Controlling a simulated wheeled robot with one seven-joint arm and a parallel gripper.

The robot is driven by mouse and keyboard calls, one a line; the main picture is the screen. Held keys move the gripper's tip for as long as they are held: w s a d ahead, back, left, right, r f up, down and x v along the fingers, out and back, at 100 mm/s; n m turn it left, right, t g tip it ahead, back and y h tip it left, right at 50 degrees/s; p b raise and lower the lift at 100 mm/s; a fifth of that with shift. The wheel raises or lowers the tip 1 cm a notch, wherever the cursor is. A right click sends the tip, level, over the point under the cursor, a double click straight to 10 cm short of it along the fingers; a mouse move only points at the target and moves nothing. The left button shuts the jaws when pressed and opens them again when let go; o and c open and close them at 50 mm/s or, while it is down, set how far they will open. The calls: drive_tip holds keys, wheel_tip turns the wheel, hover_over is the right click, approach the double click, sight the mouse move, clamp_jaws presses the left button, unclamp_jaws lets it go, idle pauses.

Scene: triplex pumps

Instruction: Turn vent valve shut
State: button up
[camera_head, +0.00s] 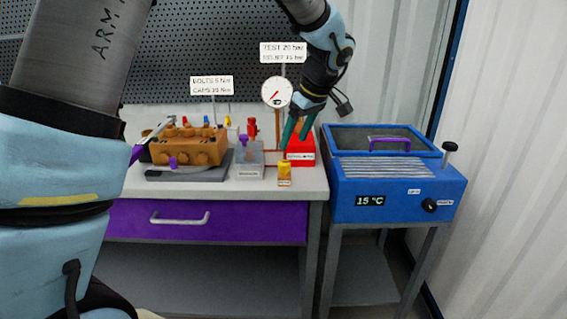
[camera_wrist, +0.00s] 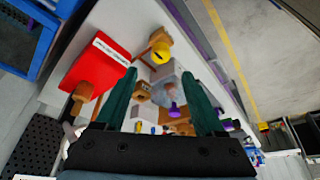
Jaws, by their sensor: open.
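Another small brass-coloured part (camera_wrist: 143,92) shows between the fingers, apart from both as far as I can tell. No label names the vent valve, so I cannot tell which part it is. The round white gauge (camera_head: 277,92) stands behind my gripper.
A brass-coloured pump block (camera_head: 187,146) sits on the bench at left. A blue bath (camera_head: 385,187) reading 15 °C stands at right. A pegboard (camera_head: 215,55) is behind.

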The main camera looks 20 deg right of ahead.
sight(284, 162)
drive_tip(key=p+x, duration=0.2)
drive_tip(key=x, duration=0.7)
drive_tip(key=shift+a+f, duration=0.1)
drive_tip(key=shift+f, duration=0.3)
drive_tip(key=shift+c, duration=0.3)
clamp_jaws()
